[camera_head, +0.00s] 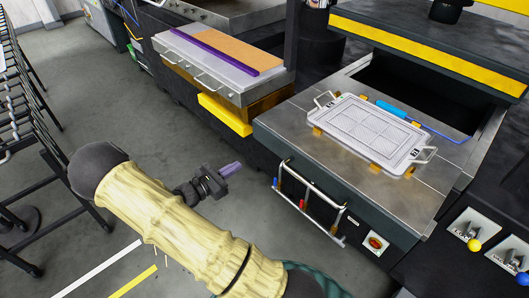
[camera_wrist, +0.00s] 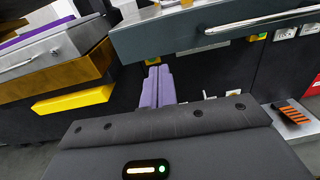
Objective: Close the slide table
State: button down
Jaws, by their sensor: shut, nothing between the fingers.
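The slide table (camera_head: 285,122) stands at the right in the head view. It has a metal top and a dark front, and it sticks out from under the yellow-striped gantry, with a dark opening behind it. A silver bar handle (camera_head: 312,197) is on its front, with coloured tools hanging by it. In the wrist view the table's dark front (camera_wrist: 160,38) and handle (camera_wrist: 262,20) cross the top right. My gripper (camera_head: 238,166) has purple fingers and is shut and empty. It is left of the table front, apart from it. Its fingers also show in the wrist view (camera_wrist: 158,72).
A white tray (camera_head: 372,133) and a blue-handled tool (camera_head: 392,109) lie on the table top. A red button (camera_head: 375,242) is on the front. A drawer cabinet (camera_head: 205,70) with a yellow block (camera_head: 225,114) stands behind left. Dark racks (camera_head: 20,140) stand far left. Grey floor between is clear.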

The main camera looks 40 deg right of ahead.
aim_at(271, 142)
jog(key=shift+w+n+t, duration=0.25)
jog(key=shift+n+t, duration=0.05)
jog(key=d+p, duration=0.1)
jog(key=d, duration=0.3)
jog(key=d+p, duration=0.1)
jog(key=d, duration=0.4)
jog(key=w+d+p, duration=0.1)
jog(key=d, duration=0.3)
jog(key=shift+d+p, duration=0.15)
jog(key=shift+p, duration=0.25)
jog(key=shift+w+d, duration=0.1)
jog(key=shift+d, duration=0.2)
